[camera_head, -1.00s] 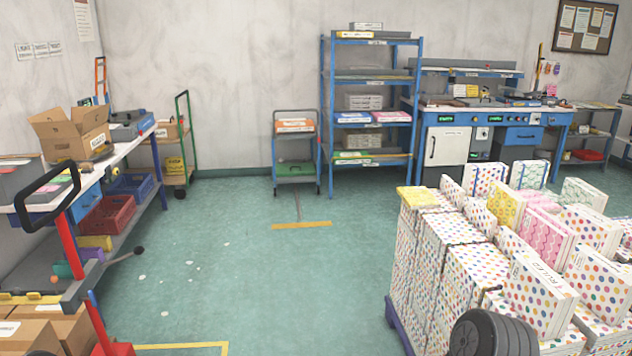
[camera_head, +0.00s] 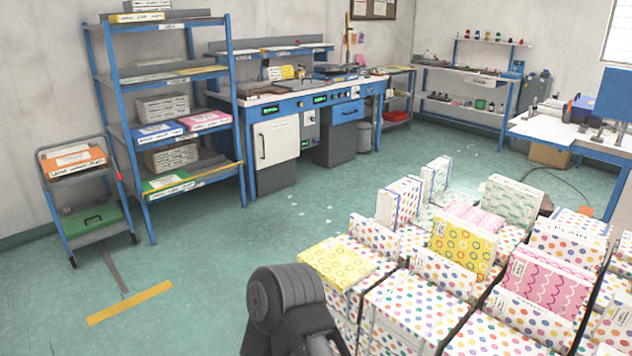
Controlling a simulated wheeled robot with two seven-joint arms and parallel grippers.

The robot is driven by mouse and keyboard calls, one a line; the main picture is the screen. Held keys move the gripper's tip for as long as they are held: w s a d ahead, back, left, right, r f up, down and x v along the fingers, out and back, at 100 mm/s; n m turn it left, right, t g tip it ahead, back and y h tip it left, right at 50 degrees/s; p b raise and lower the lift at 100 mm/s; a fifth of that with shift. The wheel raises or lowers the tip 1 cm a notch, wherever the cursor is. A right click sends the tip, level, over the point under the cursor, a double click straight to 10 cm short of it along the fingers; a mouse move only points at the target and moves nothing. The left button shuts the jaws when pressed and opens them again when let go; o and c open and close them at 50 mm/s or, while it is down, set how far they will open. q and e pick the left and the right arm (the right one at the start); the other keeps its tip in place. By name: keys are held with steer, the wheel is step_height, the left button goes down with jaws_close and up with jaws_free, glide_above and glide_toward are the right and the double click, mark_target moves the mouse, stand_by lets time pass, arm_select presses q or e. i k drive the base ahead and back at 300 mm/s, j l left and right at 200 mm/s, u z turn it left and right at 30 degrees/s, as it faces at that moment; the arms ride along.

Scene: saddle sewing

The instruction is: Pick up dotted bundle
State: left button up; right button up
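Several dotted bundles fill the lower right of the head view, stacked upright and flat in a large block. One white bundle with coloured dots (camera_head: 443,274) leans near the middle of the block. Another dotted bundle (camera_head: 569,239) stands farther right. A dark rounded link of my arm shows at the bottom centre, in front of the block's left side. Neither of my grippers is in view, and I cannot tell which bundle the task means.
A yellow patterned bundle (camera_head: 463,249) and a pink wavy one (camera_head: 543,283) stand among the dotted ones. A blue shelf rack (camera_head: 150,130), a grey cart (camera_head: 88,205) and a workbench (camera_head: 300,105) line the back. Green floor (camera_head: 225,255) is clear between them and the bundles.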

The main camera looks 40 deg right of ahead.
mark_target(400, 203)
steer(key=i, duration=2)
steer(key=z, duration=4.4)
